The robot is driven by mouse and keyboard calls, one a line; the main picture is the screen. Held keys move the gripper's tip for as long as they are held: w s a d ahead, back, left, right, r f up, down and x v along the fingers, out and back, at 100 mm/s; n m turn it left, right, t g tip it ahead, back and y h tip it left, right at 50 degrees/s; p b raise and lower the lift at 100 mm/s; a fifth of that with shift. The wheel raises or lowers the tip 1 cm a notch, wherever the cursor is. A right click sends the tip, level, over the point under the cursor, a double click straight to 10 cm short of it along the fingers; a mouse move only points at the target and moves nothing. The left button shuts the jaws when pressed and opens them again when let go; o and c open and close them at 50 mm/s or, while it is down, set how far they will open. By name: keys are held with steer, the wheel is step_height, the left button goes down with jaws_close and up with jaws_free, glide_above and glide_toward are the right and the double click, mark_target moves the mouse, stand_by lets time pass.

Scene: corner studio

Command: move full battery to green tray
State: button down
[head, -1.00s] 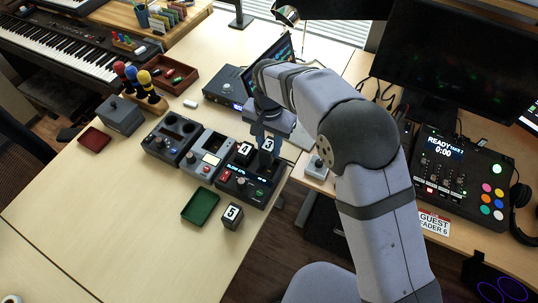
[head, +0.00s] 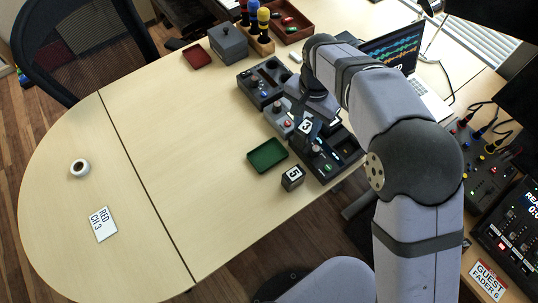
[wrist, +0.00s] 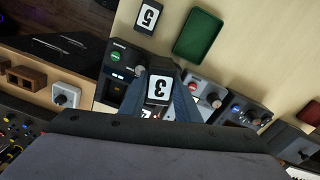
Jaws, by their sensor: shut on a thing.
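My gripper (wrist: 159,95) is shut on a dark battery block with a white "3" label (wrist: 158,89). The "3" block also shows in the head view (head: 307,126), over the area where the black and grey devices meet; its exact height is unclear. The green tray (head: 267,156) lies empty on the table, left of and nearer than my gripper; it also shows in the wrist view (wrist: 201,36). Another block, labelled "5" (head: 292,178), stands on the table beside the tray. Which block is charged cannot be read.
A black device (head: 347,151) is at the table edge, with a grey device (head: 278,116) and a dark device (head: 256,92) beside it. A red tray (head: 197,56) and grey box (head: 228,42) stand farther back.

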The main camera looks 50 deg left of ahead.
steer(key=n, duration=0.1)
glide_above(267, 156)
steer(key=shift+m, duration=2.1)
steer(key=shift+w+f+p, duration=0.1)
steer(key=shift+f+p, duration=0.65)
steer(key=shift+f, duration=3.65)
steer(key=shift+f, duration=0.15)
steer(key=c, duration=1.3)
jaws_free()
steer(key=shift+d, duration=0.1)
steer(key=shift+c, duration=0.2)
step_height(267, 156, up, 12)
steer(key=b, duration=0.2)
steer(key=shift+b, duration=0.3)
